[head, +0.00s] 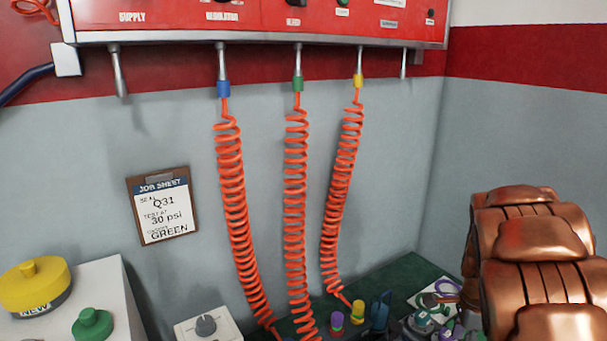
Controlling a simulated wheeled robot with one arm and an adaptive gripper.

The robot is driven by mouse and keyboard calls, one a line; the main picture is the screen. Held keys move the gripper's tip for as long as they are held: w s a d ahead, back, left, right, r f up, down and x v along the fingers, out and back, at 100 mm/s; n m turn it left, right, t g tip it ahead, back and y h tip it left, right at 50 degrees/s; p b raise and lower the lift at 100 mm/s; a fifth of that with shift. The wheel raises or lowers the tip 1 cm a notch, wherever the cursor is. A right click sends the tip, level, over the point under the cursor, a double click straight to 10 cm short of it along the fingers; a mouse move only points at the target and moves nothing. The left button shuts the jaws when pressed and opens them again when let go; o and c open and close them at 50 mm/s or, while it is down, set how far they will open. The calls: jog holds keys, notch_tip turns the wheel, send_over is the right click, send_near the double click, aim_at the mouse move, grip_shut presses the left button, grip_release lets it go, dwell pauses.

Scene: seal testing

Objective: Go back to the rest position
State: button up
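My gripper is not visible in the head view, so I cannot see whether it holds anything. Three orange coiled hoses hang from the red panel (160,14). The left hose (232,180) has a blue collar, the middle hose (295,190) a green collar, and the right hose (343,160) a yellow collar. Their lower ends reach the dark green bench surface (405,272). The job sheet (163,206) on the wall reads Q31, 30 psi, GREEN.
Small coloured parts (358,312) crowd the bench. The grey wall is bare between the job sheet and the left hose.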

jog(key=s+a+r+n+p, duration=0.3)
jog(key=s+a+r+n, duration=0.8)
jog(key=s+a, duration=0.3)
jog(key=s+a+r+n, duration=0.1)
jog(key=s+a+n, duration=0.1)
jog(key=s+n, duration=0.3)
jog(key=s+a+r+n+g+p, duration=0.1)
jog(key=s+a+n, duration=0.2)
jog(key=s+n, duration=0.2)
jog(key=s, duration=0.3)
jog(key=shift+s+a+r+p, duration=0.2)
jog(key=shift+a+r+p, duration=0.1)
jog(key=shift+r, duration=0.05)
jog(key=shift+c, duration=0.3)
